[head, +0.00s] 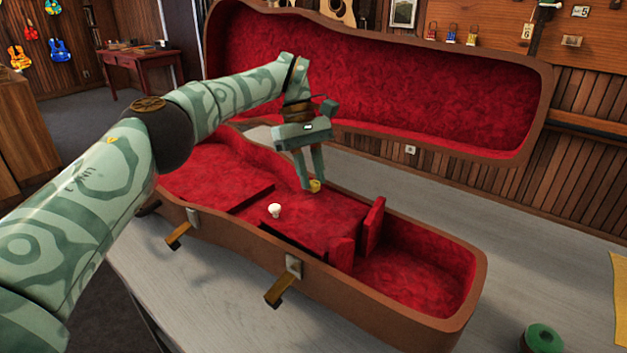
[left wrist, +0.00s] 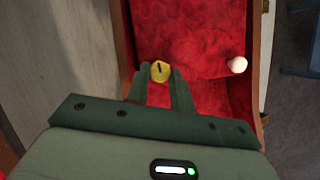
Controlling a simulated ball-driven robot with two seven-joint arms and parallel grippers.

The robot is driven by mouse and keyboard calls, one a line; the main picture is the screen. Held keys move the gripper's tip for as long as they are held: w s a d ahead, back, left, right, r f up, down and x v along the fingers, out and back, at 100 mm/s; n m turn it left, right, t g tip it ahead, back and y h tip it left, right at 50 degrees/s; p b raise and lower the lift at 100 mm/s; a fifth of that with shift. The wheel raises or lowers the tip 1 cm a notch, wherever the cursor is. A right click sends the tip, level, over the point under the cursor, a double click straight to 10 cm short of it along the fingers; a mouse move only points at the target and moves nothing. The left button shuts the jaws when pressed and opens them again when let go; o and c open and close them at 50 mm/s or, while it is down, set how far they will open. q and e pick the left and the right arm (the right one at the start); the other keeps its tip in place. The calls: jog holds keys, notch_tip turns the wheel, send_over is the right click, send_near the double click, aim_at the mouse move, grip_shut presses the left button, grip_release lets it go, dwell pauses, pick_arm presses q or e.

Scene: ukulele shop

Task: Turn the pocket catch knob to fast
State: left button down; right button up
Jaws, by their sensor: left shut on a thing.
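The brass-yellow pocket catch knob (head: 314,186) is inside the open red-lined case, on the far side of the pocket lid. It also shows in the left wrist view (left wrist: 160,71), with a dark line on its face. My left gripper (head: 312,184) points down into the case and is shut on the knob, one finger on each side. A white round knob (head: 274,210) stands on the red pocket lid (head: 310,222), nearer the front wall; it also shows in the left wrist view (left wrist: 237,65). My right gripper is not in view.
The brown case (head: 225,244) lies on a grey table (head: 400,325), its lid (head: 380,85) raised behind my gripper. Two brass latches (head: 280,290) hang open on the front wall. Red upright dividers (head: 373,224) stand right of the pocket. A green round object (head: 543,338) is at lower right.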

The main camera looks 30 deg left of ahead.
pick_arm(q)
jog(key=shift+f+m+b, duration=0.1)
jog(key=shift+m+b, duration=0.2)
jog(key=shift+m, duration=0.1)
jog(key=c, duration=1.2)
grip_release()
